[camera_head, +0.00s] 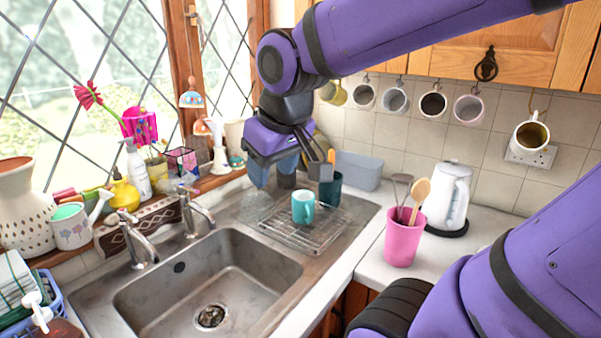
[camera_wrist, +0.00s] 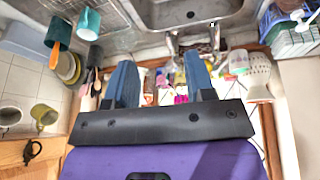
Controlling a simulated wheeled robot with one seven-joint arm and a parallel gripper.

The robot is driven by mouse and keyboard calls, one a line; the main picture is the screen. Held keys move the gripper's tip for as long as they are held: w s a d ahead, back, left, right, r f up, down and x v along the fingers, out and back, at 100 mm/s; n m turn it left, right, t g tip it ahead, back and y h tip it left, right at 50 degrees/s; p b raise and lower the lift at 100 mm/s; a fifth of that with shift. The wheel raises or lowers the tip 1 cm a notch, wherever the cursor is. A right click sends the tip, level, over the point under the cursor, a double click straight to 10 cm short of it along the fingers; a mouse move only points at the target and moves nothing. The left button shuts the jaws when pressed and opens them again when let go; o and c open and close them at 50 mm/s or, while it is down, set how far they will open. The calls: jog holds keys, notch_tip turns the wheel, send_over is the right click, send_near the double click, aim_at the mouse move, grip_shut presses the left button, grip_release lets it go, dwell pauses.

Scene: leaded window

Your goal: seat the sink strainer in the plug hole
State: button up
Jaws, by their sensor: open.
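The plug hole (camera_head: 211,316) is a dark round opening with a shiny metal rim in the floor of the steel sink (camera_head: 185,300). I cannot make out a separate sink strainer in either view, nor tell whether the detail inside the plug hole is a strainer. My gripper (camera_head: 275,178) is above the back of the draining area, up and right of the plug hole and well apart from it. In the wrist view my gripper (camera_wrist: 161,78) has its two blue-grey fingers spread with nothing visible held between them. The sink also shows at the top of the wrist view (camera_wrist: 235,12).
A teal mug (camera_head: 303,208) stands on a wire rack (camera_head: 322,235), near a dark green utensil pot (camera_head: 331,190). Taps (camera_head: 135,240) rise behind the sink. A pink utensil pot (camera_head: 403,243) and white kettle (camera_head: 447,197) stand right. The sink basin looks clear.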

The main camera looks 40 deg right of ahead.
jog(key=s+r, duration=0.1)
jog(key=s, duration=0.5)
jog(key=shift+s+m+t+y, duration=0.3)
jog(key=shift+s+t, duration=0.1)
